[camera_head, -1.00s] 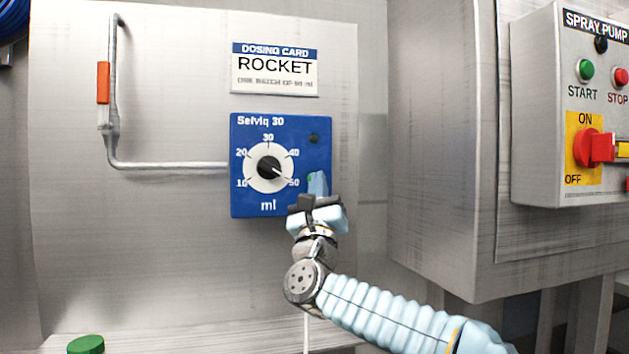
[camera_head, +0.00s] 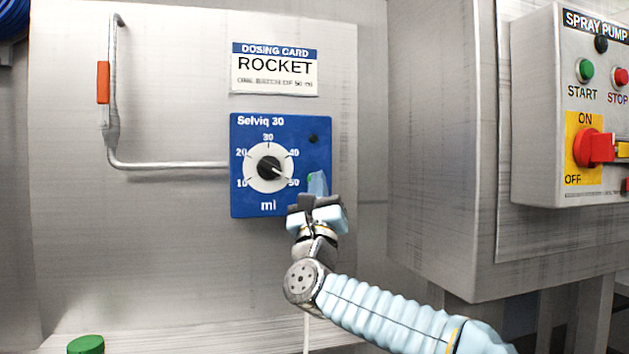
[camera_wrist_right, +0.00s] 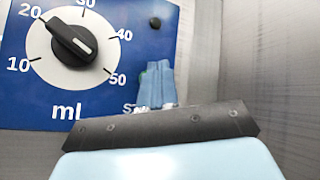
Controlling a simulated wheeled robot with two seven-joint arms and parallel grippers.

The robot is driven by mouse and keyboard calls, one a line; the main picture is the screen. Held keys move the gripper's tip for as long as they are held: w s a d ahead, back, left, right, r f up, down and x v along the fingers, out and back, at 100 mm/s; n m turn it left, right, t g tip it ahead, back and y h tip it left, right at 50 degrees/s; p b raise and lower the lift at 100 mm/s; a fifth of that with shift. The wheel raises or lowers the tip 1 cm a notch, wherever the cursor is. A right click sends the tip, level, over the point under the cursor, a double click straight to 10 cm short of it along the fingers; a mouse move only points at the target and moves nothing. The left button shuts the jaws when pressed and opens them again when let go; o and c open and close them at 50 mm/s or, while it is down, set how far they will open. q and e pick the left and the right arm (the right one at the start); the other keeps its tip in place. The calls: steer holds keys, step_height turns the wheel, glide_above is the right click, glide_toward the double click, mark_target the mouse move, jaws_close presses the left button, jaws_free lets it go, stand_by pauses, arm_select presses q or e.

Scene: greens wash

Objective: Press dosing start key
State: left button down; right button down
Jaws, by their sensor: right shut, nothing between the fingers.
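The blue dosing panel (camera_head: 243,205) is fixed to the steel wall. It carries a white dial with a black knob (camera_head: 269,168), whose pointer is turned towards 50. The green start key (camera_head: 310,179) is at the panel's lower right, and only a sliver of green shows. My left gripper is not in view.
A dosing card (camera_head: 275,69) reading ROCKET is above the panel. A bent steel pipe with an orange sleeve (camera_head: 103,83) is at the left. A spray pump box (camera_head: 540,120) with green and red buttons and a red switch is at the right. A green cap (camera_head: 86,344) is at lower left.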

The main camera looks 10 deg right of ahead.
steer(key=shift+w, duration=0.1)
steer(key=shift+w, duration=0.3)
steer(key=shift+w, duration=0.45)
stand_by(0.6)
steer(key=shift+s, duration=0.1)
steer(key=shift+s+b, duration=0.75)
steer(key=shift+b, duration=0.4)
